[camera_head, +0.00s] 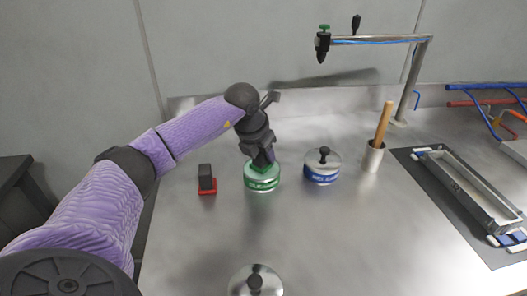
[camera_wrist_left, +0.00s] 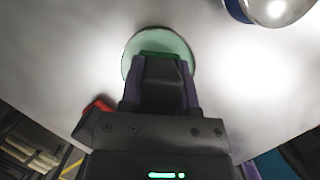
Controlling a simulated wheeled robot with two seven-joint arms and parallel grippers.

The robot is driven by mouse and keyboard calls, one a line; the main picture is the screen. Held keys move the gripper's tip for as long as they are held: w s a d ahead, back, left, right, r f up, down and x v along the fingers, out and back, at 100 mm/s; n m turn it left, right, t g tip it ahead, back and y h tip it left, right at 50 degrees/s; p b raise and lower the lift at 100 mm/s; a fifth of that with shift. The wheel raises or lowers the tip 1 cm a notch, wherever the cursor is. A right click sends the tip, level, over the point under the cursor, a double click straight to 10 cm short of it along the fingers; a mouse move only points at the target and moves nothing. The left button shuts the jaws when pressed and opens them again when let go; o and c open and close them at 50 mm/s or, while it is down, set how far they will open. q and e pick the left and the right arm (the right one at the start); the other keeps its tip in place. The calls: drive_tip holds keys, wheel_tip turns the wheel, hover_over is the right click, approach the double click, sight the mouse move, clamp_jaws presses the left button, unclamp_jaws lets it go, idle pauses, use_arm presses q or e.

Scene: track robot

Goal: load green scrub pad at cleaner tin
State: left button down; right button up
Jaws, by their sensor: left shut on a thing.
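My left gripper (camera_head: 262,160) points down over the open green-labelled cleaner tin (camera_head: 262,183). It is shut on the green scrub pad, a dark block with a green underside (camera_wrist_left: 160,55). In the left wrist view the gripper (camera_wrist_left: 160,95) has a purple finger on each side of the dark block. The pad is over the tin's pale green top (camera_wrist_left: 133,60). The head view shows the pad low at the tin's opening, mostly hidden by the gripper. I cannot tell whether it touches the tin's contents. My right gripper is not in view.
A red pad with a dark handle (camera_head: 207,182) stands left of the tin. A blue-labelled tin (camera_head: 322,174) with a knobbed lid stands right. A loose knobbed lid (camera_head: 270,283) lies in front. A wooden-handled tool in a cup (camera_head: 373,158) and a metal tray (camera_head: 465,185) are farther right.

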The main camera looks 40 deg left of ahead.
use_arm(q)
drive_tip(key=shift+f, duration=0.25)
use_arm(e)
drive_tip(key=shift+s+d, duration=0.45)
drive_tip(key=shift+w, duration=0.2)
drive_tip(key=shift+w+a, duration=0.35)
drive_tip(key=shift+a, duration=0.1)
use_arm(q)
drive_tip(key=shift+f, duration=0.1)
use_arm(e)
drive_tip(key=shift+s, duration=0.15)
